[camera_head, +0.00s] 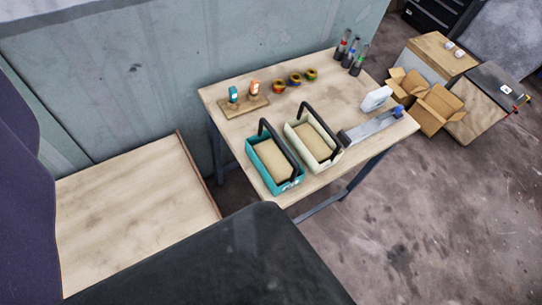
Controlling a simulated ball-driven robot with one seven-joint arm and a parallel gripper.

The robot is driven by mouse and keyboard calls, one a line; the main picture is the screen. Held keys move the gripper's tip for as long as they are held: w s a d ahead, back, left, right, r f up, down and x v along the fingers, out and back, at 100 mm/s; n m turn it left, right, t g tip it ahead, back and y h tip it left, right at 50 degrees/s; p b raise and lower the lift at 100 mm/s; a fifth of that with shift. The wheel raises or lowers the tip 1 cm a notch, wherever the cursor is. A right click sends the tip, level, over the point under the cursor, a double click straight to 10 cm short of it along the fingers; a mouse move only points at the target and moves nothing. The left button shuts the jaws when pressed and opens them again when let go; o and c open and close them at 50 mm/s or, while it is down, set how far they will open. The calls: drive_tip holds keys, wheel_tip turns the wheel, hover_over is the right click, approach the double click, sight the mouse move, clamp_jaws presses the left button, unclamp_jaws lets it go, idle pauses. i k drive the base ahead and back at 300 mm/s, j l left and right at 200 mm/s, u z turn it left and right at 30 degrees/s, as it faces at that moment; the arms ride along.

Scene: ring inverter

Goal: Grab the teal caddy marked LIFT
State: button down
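The teal caddy (251,156) stands near the front left edge of a wooden-topped table (350,86). It is an open box with a black handle arched over it and a tan surface inside. Small white marking shows on its front side, too small to read. A cream caddy (336,155) of the same shape, also with a black handle, stands close beside it on the right. My gripper is not in view, and nothing is seen touching the teal caddy.
A wooden block (245,107) with a teal and an orange item, several coloured rolls (295,78), and screwdrivers (355,68) stand behind. A grey metal piece (371,127) lies right. A lower wooden surface (130,210) is left; cardboard boxes (433,108) are right.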

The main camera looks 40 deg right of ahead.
sight(275, 153)
drive_tip(key=i+l+u, duration=0.2)
drive_tip(key=l, duration=0.15)
drive_tip(key=i+l+u, duration=0.2)
drive_tip(key=l, duration=0.2)
drive_tip(key=l+u, duration=0.25)
drive_tip(key=l, duration=0.15)
drive_tip(key=i+l+u, duration=0.2)
drive_tip(key=l, duration=0.25)
drive_tip(key=l+u, duration=0.2)
drive_tip(key=l, duration=0.25)
